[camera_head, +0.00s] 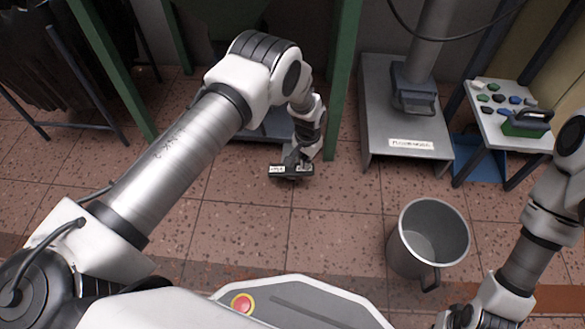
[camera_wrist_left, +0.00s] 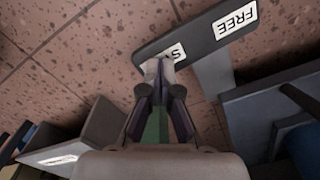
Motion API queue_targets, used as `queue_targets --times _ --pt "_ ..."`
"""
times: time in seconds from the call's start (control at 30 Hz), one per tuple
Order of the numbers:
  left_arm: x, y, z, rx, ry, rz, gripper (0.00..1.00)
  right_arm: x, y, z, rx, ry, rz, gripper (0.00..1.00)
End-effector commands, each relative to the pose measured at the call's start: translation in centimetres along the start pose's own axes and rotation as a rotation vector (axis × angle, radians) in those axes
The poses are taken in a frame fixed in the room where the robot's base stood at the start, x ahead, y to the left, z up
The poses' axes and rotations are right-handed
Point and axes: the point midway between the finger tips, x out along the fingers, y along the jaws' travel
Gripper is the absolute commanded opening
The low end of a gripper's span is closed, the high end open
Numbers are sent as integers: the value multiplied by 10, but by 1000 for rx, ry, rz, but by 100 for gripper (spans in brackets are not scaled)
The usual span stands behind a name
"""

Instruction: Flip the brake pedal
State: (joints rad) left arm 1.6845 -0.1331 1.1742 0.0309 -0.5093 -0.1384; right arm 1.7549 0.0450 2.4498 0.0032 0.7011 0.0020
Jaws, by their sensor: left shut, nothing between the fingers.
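The brake pedal (camera_head: 290,175) is a dark flat bar with white labels, low over the floor in the middle of the head view. In the left wrist view the pedal (camera_wrist_left: 185,35) lies slantwise, with "FREE" readable on one label and the other label partly hidden behind the fingers. My left gripper (camera_wrist_left: 158,68) is shut and empty, its fingertips overlapping the pedal's near edge; I cannot tell whether they touch it. In the head view my left gripper (camera_head: 296,157) is at the pedal's far side. My right arm is at the lower right, its fingers outside the picture.
A grey metal mug (camera_head: 428,240) stands on the tiled floor at right. Behind it is a grey machine base (camera_head: 375,130) with a column. A small table (camera_head: 490,125) holds several coloured pieces and a green-based tool. Green posts (camera_head: 343,80) flank my left arm.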

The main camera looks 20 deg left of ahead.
Motion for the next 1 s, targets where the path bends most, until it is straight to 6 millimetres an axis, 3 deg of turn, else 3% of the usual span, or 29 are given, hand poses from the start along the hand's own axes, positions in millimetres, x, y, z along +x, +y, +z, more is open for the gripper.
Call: queue_targets --times 1.0 --pt "16 0 0 0 -1 0 0 12 0 0 0 0 0 0"
